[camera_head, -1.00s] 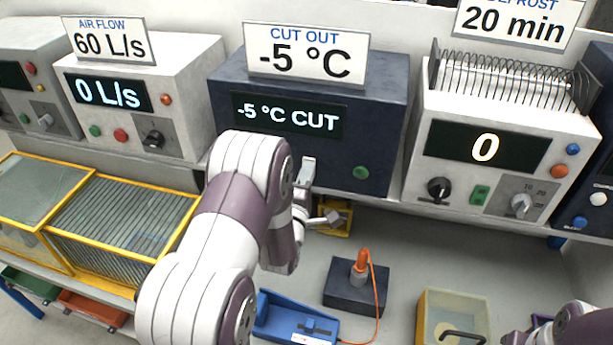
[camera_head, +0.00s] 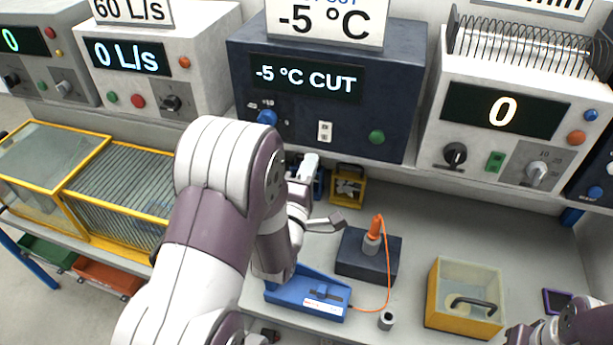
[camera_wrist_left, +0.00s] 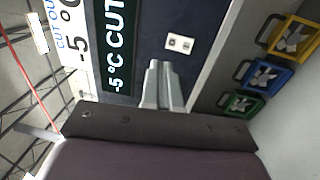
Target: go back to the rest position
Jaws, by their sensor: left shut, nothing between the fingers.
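My left gripper (camera_head: 309,165) is in front of the lower part of the dark blue unit (camera_head: 405,95) that reads "-5 °C CUT". Its fingers are shut with nothing between them. In the left wrist view the two closed fingertips (camera_wrist_left: 161,75) point toward the unit's front, near the white switch (camera_wrist_left: 180,43). They appear apart from the panel, though the gap is hard to judge. Part of my right arm shows at the bottom right of the head view; its gripper is out of the picture.
Below the units, a yellow-framed fan block (camera_head: 347,186), a dark block with an orange-topped plug (camera_head: 372,245), a blue device (camera_head: 310,296) and a yellow box (camera_head: 466,290) stand on the grey bench. Yellow-framed glass cases (camera_head: 60,150) are left. Bare bench lies right of the fan block.

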